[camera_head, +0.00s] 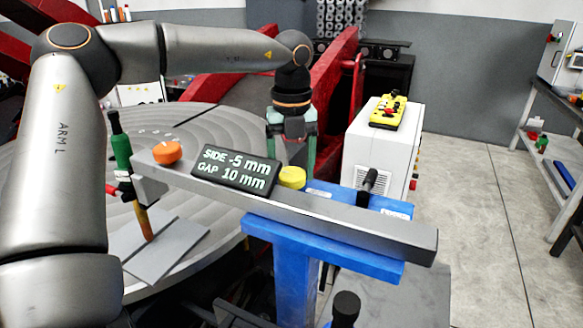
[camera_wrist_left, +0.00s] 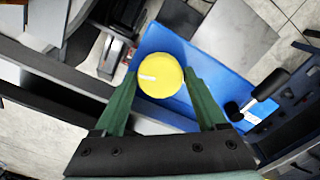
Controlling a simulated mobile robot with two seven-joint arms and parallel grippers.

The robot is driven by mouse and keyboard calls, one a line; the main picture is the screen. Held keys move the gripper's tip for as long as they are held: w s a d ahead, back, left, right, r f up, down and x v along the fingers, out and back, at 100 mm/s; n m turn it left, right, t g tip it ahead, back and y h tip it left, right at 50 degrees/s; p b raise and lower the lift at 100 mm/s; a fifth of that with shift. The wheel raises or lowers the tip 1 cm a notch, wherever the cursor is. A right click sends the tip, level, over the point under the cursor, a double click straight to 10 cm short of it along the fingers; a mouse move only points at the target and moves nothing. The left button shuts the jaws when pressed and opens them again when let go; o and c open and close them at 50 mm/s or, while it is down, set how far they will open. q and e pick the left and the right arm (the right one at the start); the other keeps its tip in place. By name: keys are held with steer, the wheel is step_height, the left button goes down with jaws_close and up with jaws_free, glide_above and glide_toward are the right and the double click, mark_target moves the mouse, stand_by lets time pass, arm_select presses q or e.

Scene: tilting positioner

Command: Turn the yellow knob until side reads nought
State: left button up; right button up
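The display reads SIDE -5 mm and GAP 10 mm. My left gripper (camera_head: 291,158) is over the knob, pointing down, its green fingers spread wider than the knob. In the left wrist view the knob (camera_wrist_left: 160,75) lies between the two fingertips (camera_wrist_left: 160,78), with a white mark on its left part. The fingers look open; I cannot tell whether either touches the knob. My right gripper is not in view.
A green-handled torch (camera_head: 121,150) hangs at the bar's left end, above grey plates (camera_head: 165,250). A blue stand (camera_head: 295,262) carries the bar. A white cabinet (camera_head: 390,150) stands behind.

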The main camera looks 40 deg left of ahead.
arm_select(q)
steer(key=c, duration=0.9)
steer(key=m, duration=0.4)
steer(key=shift+m, duration=0.4)
steer(key=m, duration=0.4)
steer(key=shift+r+m, duration=0.1)
steer(key=shift+m, duration=0.2)
steer(key=m, duration=0.4)
steer(key=shift+m, duration=2.5)
